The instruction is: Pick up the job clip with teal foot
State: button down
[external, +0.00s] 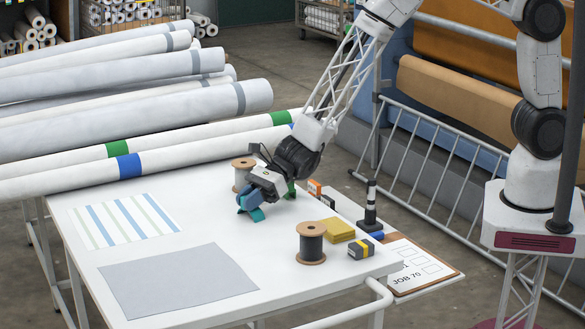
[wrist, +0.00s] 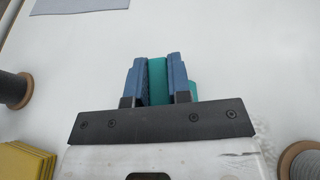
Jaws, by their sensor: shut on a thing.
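The teal job clip shows in the wrist view as a teal upright piece (wrist: 157,82) between two blue fingers, with a bit of teal also showing to the right of the fingers. In the external view the teal part (external: 257,214) is at the fingertips, at or just above the white table. My gripper (external: 250,201) points down over the table and is shut on the clip; it also shows in the wrist view (wrist: 157,75). The rest of the clip is hidden by the fingers and the black gripper bar.
Two thread spools, one behind my gripper (external: 240,172) and one to the front right (external: 310,243), stand on the table (external: 200,198). Yellow pads (external: 337,230), a yellow-grey block (external: 361,248) and a black-and-white post (external: 370,208) are on the right. Long rolls (external: 150,160) lie along the back left.

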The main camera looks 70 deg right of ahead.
jog(key=shift+r, duration=0.15)
jog(key=shift+r, duration=1.5)
jog(key=shift+s+d+r, duration=0.15)
jog(key=shift+s+d, duration=0.05)
jog(key=shift+s, duration=0.15)
jog(key=s+d, duration=0.2)
jog(key=s, duration=0.2)
jog(key=s+d+r, duration=0.1)
jog(key=s+d, duration=0.1)
jog(key=s, duration=0.3)
jog(key=s+d, duration=0.3)
jog(key=s, duration=0.1)
jog(key=shift+s+d+r, duration=0.1)
jog(key=shift+s+r, duration=0.05)
jog(key=shift+s, duration=0.1)
